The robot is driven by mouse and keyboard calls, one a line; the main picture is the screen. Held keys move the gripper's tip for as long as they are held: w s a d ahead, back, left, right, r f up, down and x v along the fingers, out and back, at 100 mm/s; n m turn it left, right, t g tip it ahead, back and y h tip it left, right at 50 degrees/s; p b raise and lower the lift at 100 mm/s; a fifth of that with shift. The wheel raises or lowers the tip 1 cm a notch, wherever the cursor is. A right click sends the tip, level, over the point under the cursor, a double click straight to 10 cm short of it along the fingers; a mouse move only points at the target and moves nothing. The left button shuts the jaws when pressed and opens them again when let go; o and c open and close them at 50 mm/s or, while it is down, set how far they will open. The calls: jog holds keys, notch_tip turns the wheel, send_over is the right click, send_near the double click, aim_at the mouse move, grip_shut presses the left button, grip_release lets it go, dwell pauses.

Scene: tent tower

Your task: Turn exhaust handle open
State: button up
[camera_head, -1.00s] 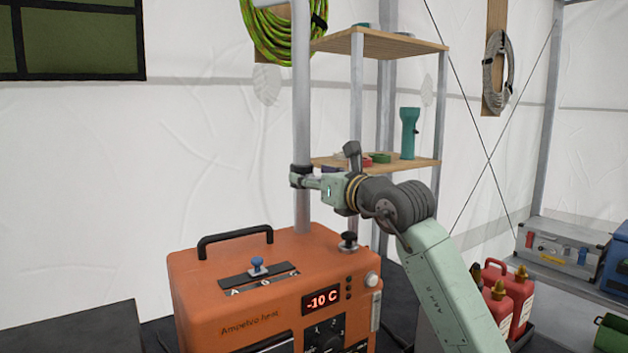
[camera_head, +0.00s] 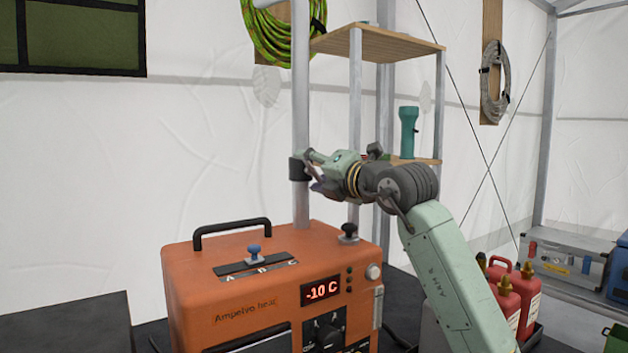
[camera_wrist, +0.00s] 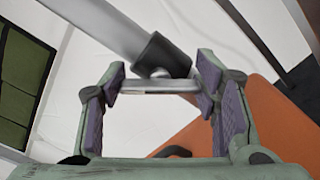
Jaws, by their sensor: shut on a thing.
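The exhaust pipe (camera_head: 301,110) is a grey upright tube rising behind the orange heater (camera_head: 235,315). A black collar (camera_head: 298,169) sits around it. In the wrist view the pipe (camera_wrist: 105,28) runs at a slant to the black collar (camera_wrist: 163,57). A short pale metal handle (camera_wrist: 160,87) stands crosswise in front of the collar. My gripper (camera_head: 310,171) is at the collar from the right, with its wrist rolled. In the wrist view my gripper's (camera_wrist: 160,90) purple-padded fingers are at the two ends of the handle, shut on it. The handle is mostly hidden in the head view.
The heater display reads -10 C. A wooden shelf (camera_head: 375,42) with a teal flashlight (camera_head: 408,132) stands behind my arm. Red canisters (camera_head: 515,290) stand at the lower right. A black carry handle (camera_head: 232,232) and a small black knob (camera_head: 348,233) rise from the heater top.

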jog(key=m+b, duration=0.2)
jog(key=m, duration=0.2)
jog(key=shift+d+f+m+b, duration=0.1)
jog(key=shift+m+b, duration=1)
jog(key=shift+m, duration=0.7)
jog(key=o, duration=1.2)
jog(key=shift+c, duration=0.2)
jog(key=v, duration=1.2)
